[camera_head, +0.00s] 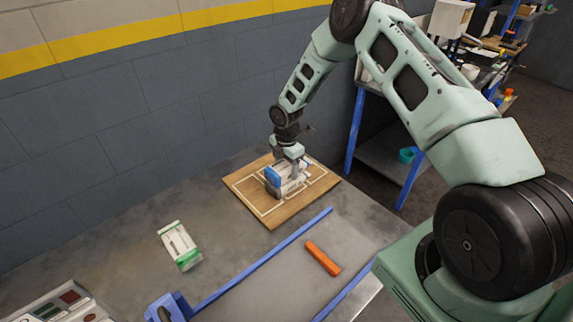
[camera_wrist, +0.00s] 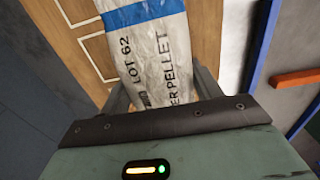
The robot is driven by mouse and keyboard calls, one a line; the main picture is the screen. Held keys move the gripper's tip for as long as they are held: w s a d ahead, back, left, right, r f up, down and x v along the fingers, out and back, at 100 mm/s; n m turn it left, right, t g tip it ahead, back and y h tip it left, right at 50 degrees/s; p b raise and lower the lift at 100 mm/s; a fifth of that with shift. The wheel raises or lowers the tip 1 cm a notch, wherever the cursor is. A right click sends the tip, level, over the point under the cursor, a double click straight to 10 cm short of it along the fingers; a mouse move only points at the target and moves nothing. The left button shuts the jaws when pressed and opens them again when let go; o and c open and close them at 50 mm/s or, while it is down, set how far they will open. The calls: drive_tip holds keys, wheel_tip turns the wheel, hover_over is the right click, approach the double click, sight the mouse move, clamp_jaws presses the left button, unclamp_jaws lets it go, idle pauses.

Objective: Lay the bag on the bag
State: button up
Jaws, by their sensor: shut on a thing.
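A white bag with a blue band (camera_head: 273,177) is between the fingers of my gripper (camera_head: 287,180), over the wooden board. My gripper is shut on it. In the wrist view this bag (camera_wrist: 150,50) fills the space between the fingers and shows black lettering, "LOT 62" and part of "PELLET". Whether it touches the board or something under it, I cannot tell. A second bag, white with green ends (camera_head: 178,245), lies flat on the grey table at the left, apart from my gripper.
The wooden board (camera_head: 240,183) with pale outlines lies at the back of the table, near the wall. Blue rails (camera_head: 262,262) flank a grey strip holding an orange bar (camera_head: 323,258). A control panel (camera_head: 62,305) is at the front left. Table around the green-ended bag is clear.

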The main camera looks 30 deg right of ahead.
drive_tip(key=shift+f, duration=0.15)
drive_tip(key=shift+f, duration=0.2)
drive_tip(key=o, duration=1.3)
drive_tip(key=shift+c, duration=0.2)
drive_tip(key=shift+r, duration=0.15)
